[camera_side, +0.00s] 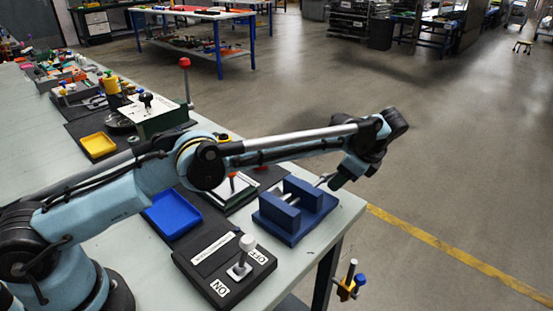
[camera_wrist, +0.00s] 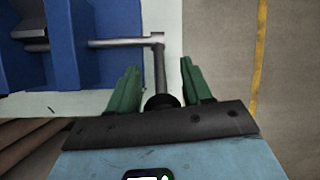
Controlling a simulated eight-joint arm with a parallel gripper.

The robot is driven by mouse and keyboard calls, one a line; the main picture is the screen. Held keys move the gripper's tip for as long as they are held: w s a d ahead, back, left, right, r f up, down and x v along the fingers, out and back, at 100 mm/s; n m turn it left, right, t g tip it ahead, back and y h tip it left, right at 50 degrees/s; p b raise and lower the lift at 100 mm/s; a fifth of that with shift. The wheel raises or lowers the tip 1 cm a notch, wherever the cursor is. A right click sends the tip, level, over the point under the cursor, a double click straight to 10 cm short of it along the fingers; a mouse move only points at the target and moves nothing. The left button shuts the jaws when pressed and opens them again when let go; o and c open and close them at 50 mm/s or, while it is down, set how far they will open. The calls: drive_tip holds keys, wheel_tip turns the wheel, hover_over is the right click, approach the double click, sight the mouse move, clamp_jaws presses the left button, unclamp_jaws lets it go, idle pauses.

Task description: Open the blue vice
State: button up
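The blue vice (camera_side: 297,212) sits near the bench's right corner, its two jaws apart with a gap between them. In the wrist view the vice body (camera_wrist: 98,40) fills the upper left. Its metal screw runs right to a crossbar handle (camera_wrist: 160,68), which ends in a black knob (camera_wrist: 162,102). My gripper (camera_side: 338,183) is at the vice's handle end. In the wrist view its two green fingers (camera_wrist: 160,78) stand open, one on each side of the handle, with visible gaps. The knob's lower part is hidden by the gripper's dark base.
A black switch box (camera_side: 225,268) with a white-knobbed lever stands left of the vice. A blue tray (camera_side: 172,214) and a yellow tray (camera_side: 97,145) lie farther left. The bench edge is close to the vice; open floor (camera_side: 430,200) lies beyond.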

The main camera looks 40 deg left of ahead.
drive_tip(key=shift+r, duration=0.1)
drive_tip(key=shift+r, duration=0.3)
wheel_tip(320, 180, up, 3)
drive_tip(key=shift+r, duration=0.1)
drive_tip(key=s+d+r, duration=0.7)
drive_tip(key=s+d, duration=0.1)
drive_tip(key=shift+d, duration=0.15)
drive_tip(key=shift+s, duration=0.1)
drive_tip(key=s+a+r+n+t+h, duration=0.1)
drive_tip(key=s+a+r+n+h, duration=0.2)
drive_tip(key=a, duration=0.4)
drive_tip(key=s+a+r+n+t+h, duration=0.1)
drive_tip(key=s+a+r+n, duration=0.25)
drive_tip(key=a, duration=0.25)
drive_tip(key=s+a+f+n+t, duration=0.2)
drive_tip(key=s+a+f+n, duration=0.2)
drive_tip(key=s, duration=0.2)
drive_tip(key=s+a+f+n+t+h, duration=0.1)
drive_tip(key=s+a+f+n+t, duration=0.1)
drive_tip(key=s+a+f+n, duration=0.2)
drive_tip(key=shift+s+a+n+t+h, duration=0.35)
drive_tip(key=shift+s+n, duration=0.4)
drive_tip(key=shift+s, duration=0.45)
